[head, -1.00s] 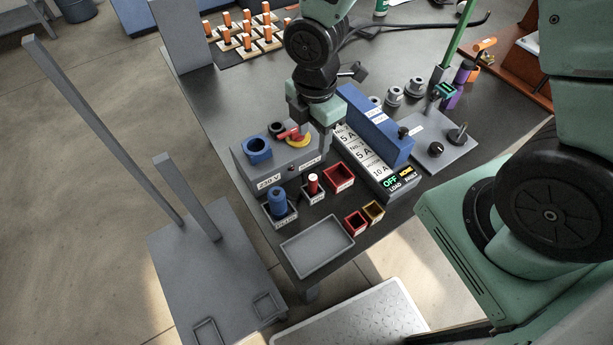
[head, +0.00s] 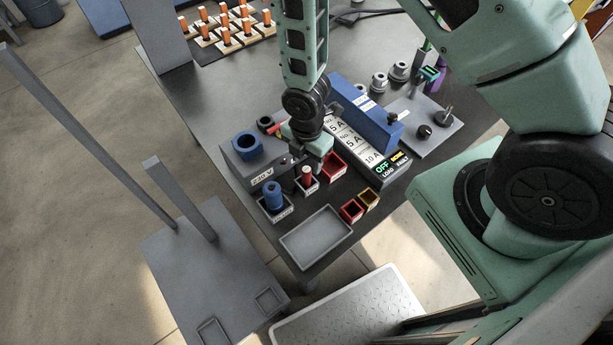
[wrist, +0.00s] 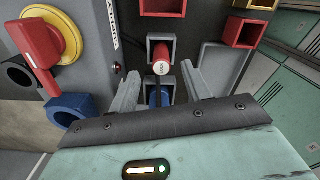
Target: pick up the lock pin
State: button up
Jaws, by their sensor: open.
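The lock pin (head: 307,174), red with a pale cap, stands upright in a small grey square holder (head: 308,188) beside the 230 V box. In the wrist view the lock pin (wrist: 161,58) points up toward the camera, its white end facing me. My gripper (head: 316,160) hangs just above and behind the pin in the head view. In the wrist view my gripper (wrist: 158,82) is open and empty, with its two fingers spread on either side, just short of the pin. The holder's lower part is partly hidden by the pin.
A blue cylinder (head: 273,196) in a grey holder stands close by. A red bin (head: 335,166), small red (head: 351,210) and orange bins, and an empty grey tray (head: 316,238) are near. The grey box (head: 245,172) has a red-and-yellow switch (wrist: 60,38) close to the gripper.

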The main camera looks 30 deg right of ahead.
aim_at(306, 169)
jog(key=shift+s+a+f+p, duration=0.1)
jog(key=shift+f+p, duration=0.2)
jog(key=shift+f, duration=1.1)
jog(key=shift+s+f+p, duration=0.1)
jog(key=shift+f+p, duration=0.2)
jog(key=shift+f, duration=1.05)
grip_shut()
